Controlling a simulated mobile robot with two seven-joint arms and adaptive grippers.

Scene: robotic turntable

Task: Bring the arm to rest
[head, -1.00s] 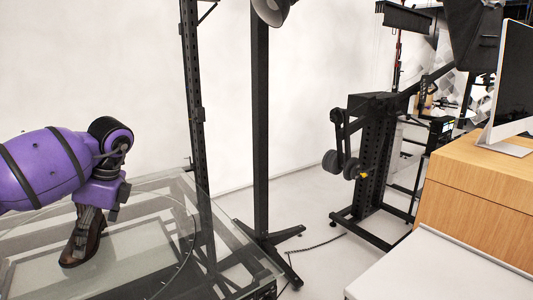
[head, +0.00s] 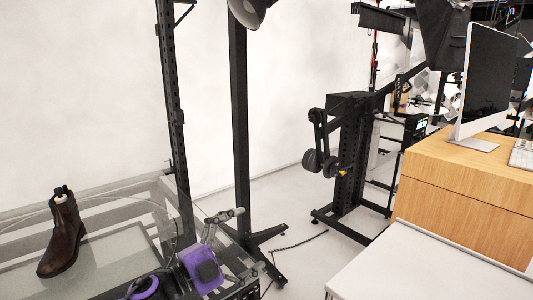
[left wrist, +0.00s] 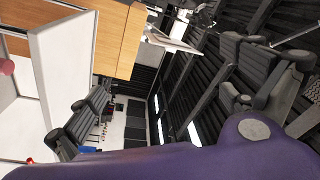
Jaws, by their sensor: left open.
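A dark brown ankle boot (head: 63,238) stands upright on the glass turntable table (head: 110,206) at the left of the head view. A small pale item shows at its top opening. My left gripper (head: 224,226) is near the table's right edge, low in the head view, well apart from the boot. In the left wrist view my gripper (left wrist: 168,70) has its two dark fingers spread wide, with nothing between them. My right gripper is not in view.
A black upright post (head: 242,130) stands behind the table. A black stand with weights (head: 350,160) is further back. A wooden desk (head: 465,170) with a monitor (head: 485,80) and a white surface (head: 420,262) fill the right. Grey floor lies between.

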